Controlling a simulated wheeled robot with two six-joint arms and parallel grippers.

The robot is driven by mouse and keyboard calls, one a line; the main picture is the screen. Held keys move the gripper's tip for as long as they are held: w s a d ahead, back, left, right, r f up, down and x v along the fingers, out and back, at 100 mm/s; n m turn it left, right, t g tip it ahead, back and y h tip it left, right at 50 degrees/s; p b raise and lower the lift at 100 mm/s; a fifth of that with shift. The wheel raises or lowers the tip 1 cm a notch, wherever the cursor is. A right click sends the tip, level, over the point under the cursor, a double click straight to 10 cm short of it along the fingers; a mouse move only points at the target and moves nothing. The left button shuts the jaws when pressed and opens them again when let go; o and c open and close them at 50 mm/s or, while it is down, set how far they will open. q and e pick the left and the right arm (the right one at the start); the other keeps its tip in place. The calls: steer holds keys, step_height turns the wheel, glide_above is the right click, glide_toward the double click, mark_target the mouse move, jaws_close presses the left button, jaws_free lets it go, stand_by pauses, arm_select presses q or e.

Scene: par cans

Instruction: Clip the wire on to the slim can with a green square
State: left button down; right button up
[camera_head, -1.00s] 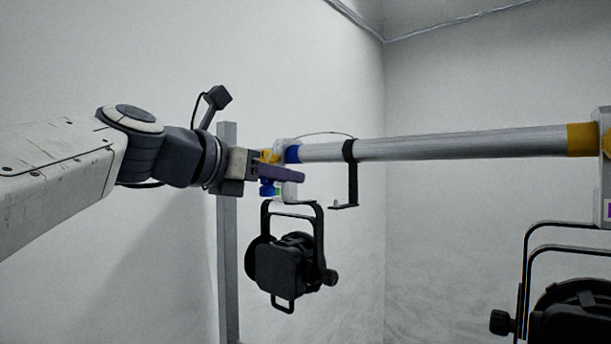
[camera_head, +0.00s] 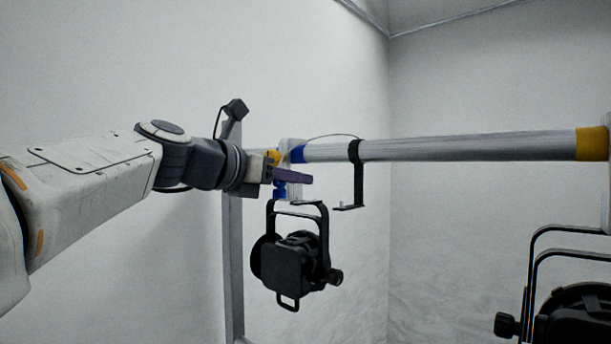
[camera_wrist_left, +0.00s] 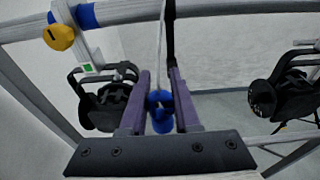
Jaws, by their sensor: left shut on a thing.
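The can with the green square (camera_wrist_left: 88,67) hangs at the left in the left wrist view, by a pale clamp with a yellow knob (camera_wrist_left: 58,38). In the head view it appears to be the black can (camera_head: 290,262) under the bar's blue band (camera_head: 297,154). My left gripper (camera_head: 300,178) has purple fingers, which also show in the left wrist view (camera_wrist_left: 160,98). They are shut on the blue clip (camera_wrist_left: 160,112), from which the pale wire (camera_wrist_left: 160,45) runs upward. In the head view the gripper is in front of the clamp and partly hides it. My right gripper is not in view.
A metal bar (camera_head: 460,146) runs across to a yellow band (camera_head: 591,143). An empty black hook bracket (camera_head: 359,185) hangs from it, right of the gripper. Another black can (camera_head: 575,315) is at the lower right. A grey upright post (camera_head: 232,270) stands behind the arm.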

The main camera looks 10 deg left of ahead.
arm_select(q)
steer(key=shift+w+d+f+p, duration=0.15)
steer(key=shift+w+p, duration=2.15)
steer(key=shift+w, duration=2)
steer(key=shift+w+d+p, duration=0.15)
steer(key=shift+w+p, duration=2.1)
steer(key=shift+w, duration=2)
steer(key=shift+f, duration=0.4)
steer(key=shift+f+b, duration=0.9)
steer(key=shift+b, duration=0.05)
steer(key=c, duration=0.6)
jaws_free()
steer(key=shift+o, duration=0.2)
